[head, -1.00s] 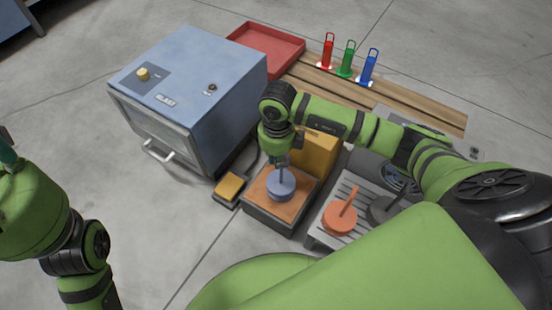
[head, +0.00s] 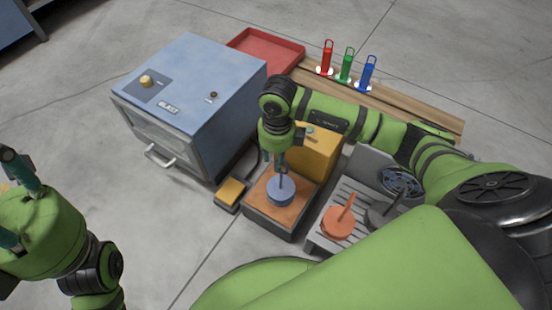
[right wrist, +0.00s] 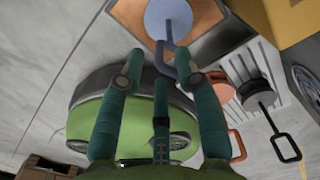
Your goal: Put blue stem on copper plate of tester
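The blue stem (head: 281,192), a round blue disc with an upright handle, rests on the copper plate (head: 298,212) of the tester (head: 268,222). My right gripper (head: 281,164) is just above it, at the handle. In the right wrist view, the teal fingers of my right gripper (right wrist: 160,58) are spread, with gaps to the blue stem's handle (right wrist: 166,66) between them. The disc shows beyond, over the copper plate (right wrist: 206,16). My left gripper (head: 14,200) is cut by the left edge of the head view, away from the tester; its opening is unclear.
An orange stem (head: 338,222) and a dark grey stem (head: 378,217) stand on a slatted rack (head: 350,190) to the right. A yellow block (head: 316,150) is behind the plate. A blue oven (head: 190,90) and yellow pedal (head: 230,190) are left.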

